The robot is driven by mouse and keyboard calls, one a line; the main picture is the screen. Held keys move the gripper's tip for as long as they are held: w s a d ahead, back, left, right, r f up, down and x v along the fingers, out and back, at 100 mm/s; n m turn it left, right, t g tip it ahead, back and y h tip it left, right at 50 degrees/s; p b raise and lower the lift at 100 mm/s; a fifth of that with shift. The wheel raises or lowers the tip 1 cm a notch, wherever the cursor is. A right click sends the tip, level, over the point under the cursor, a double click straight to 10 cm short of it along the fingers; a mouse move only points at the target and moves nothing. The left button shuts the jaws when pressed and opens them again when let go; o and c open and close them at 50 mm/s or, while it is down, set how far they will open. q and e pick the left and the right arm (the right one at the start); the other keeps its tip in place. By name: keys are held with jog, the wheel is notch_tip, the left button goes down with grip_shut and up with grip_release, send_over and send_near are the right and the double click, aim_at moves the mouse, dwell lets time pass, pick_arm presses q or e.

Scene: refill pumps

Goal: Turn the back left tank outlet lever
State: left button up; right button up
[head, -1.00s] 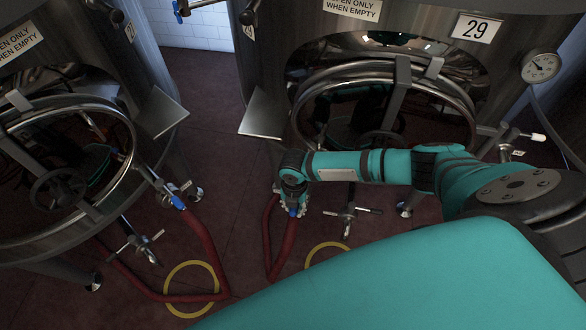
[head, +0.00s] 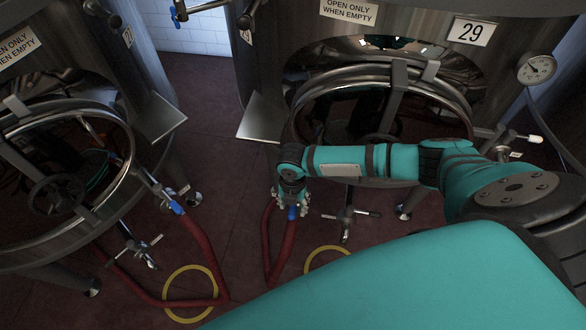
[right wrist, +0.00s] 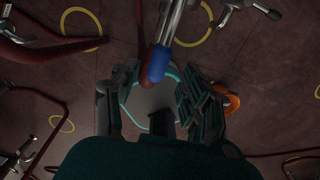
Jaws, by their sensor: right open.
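My right gripper (head: 291,200) points down at the outlet at the foot of the tank marked 29 (head: 400,45). A blue-handled lever (head: 293,213) shows at its fingertips in the head view. In the right wrist view the gripper (right wrist: 155,95) is open, and the blue lever handle (right wrist: 157,65) on a metal pipe lies between and just beyond its fingers. I cannot tell whether they touch. Another blue lever (head: 177,207) is on the left tank's outlet. A further blue lever (head: 173,13) shows at the top, behind. My left gripper is not in view.
Red hoses (head: 205,250) run from the outlets over the dark red floor, near yellow floor rings (head: 190,293). A metal valve with a cross handle (head: 347,215) stands right of my gripper. A metal plate (head: 262,118) juts from the tank. Floor between the tanks is clear.

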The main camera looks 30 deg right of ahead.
aim_at(293, 210)
notch_tip(293, 210, up, 8)
jog(key=shift+r, duration=0.2)
dwell(0.5)
